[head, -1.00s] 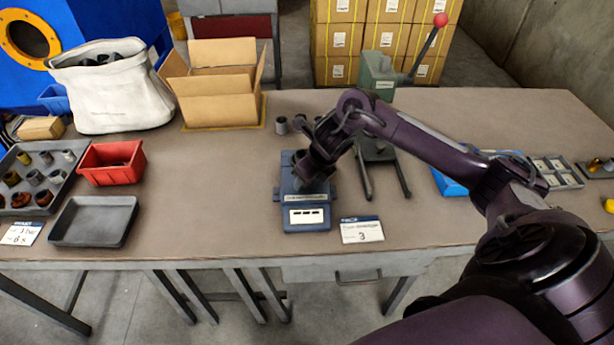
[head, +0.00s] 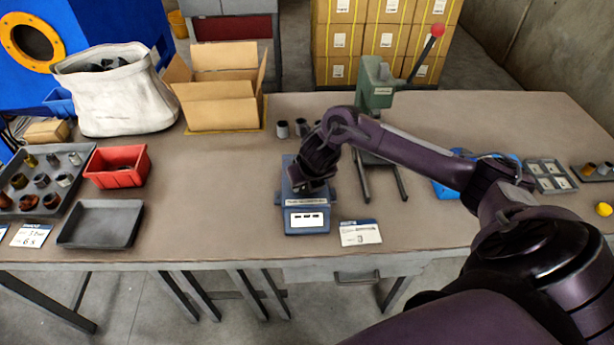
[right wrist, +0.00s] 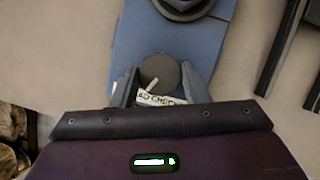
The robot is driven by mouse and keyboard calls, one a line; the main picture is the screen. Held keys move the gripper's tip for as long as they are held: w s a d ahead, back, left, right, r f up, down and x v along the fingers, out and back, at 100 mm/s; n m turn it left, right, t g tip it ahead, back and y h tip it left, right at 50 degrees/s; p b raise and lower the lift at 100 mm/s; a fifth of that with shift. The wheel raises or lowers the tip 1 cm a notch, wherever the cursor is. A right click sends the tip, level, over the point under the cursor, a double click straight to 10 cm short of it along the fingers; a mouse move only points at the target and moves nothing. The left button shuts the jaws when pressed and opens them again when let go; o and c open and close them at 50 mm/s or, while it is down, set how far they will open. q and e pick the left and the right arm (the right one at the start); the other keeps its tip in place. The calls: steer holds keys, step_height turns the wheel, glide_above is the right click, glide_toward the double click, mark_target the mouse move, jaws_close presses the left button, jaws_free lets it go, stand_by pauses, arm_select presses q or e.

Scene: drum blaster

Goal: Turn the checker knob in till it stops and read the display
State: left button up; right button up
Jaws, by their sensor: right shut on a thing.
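The blue checker (head: 305,226) stands near the table's front edge, with a white display (head: 307,220) on its front that shows only short dark dashes. A partly covered label (right wrist: 162,100) lies by the knob. My left gripper is not in view.
A white card (head: 360,233) lies right of the checker. A green press (head: 377,85) with a red-knobbed lever stands behind. A red bin (head: 117,166), an empty grey tray (head: 101,223) and a tray of bushings (head: 45,180) are at left. Small cylinders (head: 282,129) stand behind the checker.

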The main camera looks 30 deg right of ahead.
steer(key=m+g+h+p, duration=0.1)
steer(key=m+p, duration=0.3)
steer(key=m+g+h+p, duration=0.1)
steer(key=m+p, duration=0.3)
steer(key=m+g+h+p, duration=0.1)
steer(key=m+p, duration=0.3)
steer(key=shift+w+a+r, duration=0.25)
steer(key=shift+w+a, duration=0.05)
steer(key=m+g+p, duration=0.1)
steer(key=m+p, duration=0.1)
steer(key=shift+m, duration=0.3)
steer(key=shift+w+f+m+g+p, duration=0.1)
steer(key=shift+m+g+p, duration=0.3)
steer(key=shift+m, duration=0.6)
steer(key=shift+f+m+g, duration=0.1)
steer(key=shift+m+g, duration=0.3)
steer(key=shift+m, duration=0.8)
steer(key=shift+w+d+m+g, duration=0.1)
steer(key=shift+m+g, duration=0.4)
steer(key=shift+m, duration=0.6)
steer(key=o, duration=1)
